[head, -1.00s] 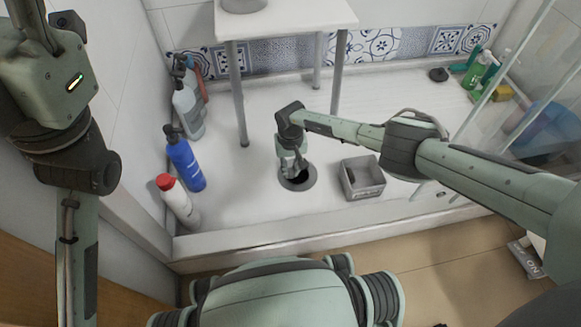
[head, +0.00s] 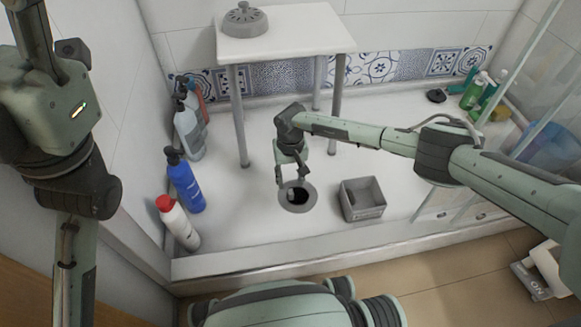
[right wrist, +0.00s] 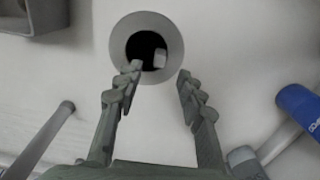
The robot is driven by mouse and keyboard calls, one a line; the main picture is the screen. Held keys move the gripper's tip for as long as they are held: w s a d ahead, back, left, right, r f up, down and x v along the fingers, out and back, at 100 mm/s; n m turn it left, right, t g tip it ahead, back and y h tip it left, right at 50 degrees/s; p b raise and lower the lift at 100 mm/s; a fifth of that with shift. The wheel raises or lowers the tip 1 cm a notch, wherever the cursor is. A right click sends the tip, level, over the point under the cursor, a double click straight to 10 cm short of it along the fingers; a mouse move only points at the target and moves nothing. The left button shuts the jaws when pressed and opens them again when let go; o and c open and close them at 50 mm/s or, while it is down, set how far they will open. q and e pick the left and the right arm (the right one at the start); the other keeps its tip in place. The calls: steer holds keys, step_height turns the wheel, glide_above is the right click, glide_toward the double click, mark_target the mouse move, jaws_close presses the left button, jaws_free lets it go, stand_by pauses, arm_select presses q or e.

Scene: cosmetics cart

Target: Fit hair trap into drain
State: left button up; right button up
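The hair trap (head: 244,20), a grey domed disc with slots, sits on the white stool top at the back in the head view. The drain (head: 303,207) is a grey ring around a dark hole in the shower floor. It also shows in the right wrist view (right wrist: 174,42). My right gripper (head: 289,182) points down over the drain, its fingers apart (right wrist: 160,72). A small light-grey piece (right wrist: 160,58) shows against the hole between the fingertips. I cannot tell what it is or how deep it lies. My left arm is at the left; its gripper is out of view.
An open grey box (head: 363,200) stands right of the drain. A blue bottle (head: 186,180), a white red-capped bottle (head: 177,222) and others line the left wall. The white stool (head: 285,35) stands behind on thin legs. A raised shower edge (head: 290,256) runs along the front.

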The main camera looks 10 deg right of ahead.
step_height(320, 180, up, 6)
steer(key=shift+f, duration=0.1)
stand_by(0.6)
